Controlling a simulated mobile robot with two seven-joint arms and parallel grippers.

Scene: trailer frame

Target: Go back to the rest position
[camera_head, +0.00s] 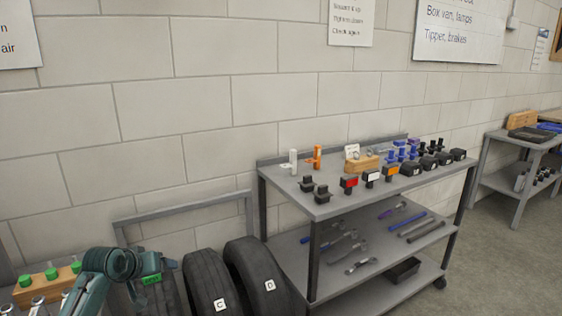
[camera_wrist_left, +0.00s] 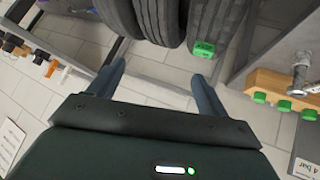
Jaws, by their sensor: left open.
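My left gripper (camera_wrist_left: 160,71) shows in the left wrist view with its two fingers spread wide and nothing between them. Beyond the fingers are the pale block wall and dark tyres. In the head view a teal part of my left arm (camera_head: 108,264) is at the bottom left, in front of the tyres and beside a wooden rack (camera_head: 62,275) with green caps. My right gripper is in neither view.
Tyres marked C (camera_head: 207,283) and D (camera_head: 262,281) stand beside a grey trolley (camera_head: 290,186) carrying small parts, with tools on its lower shelf. A green tag (camera_wrist_left: 204,48) is on another tyre. A second bench (camera_head: 495,140) stands at far right, with open floor before it.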

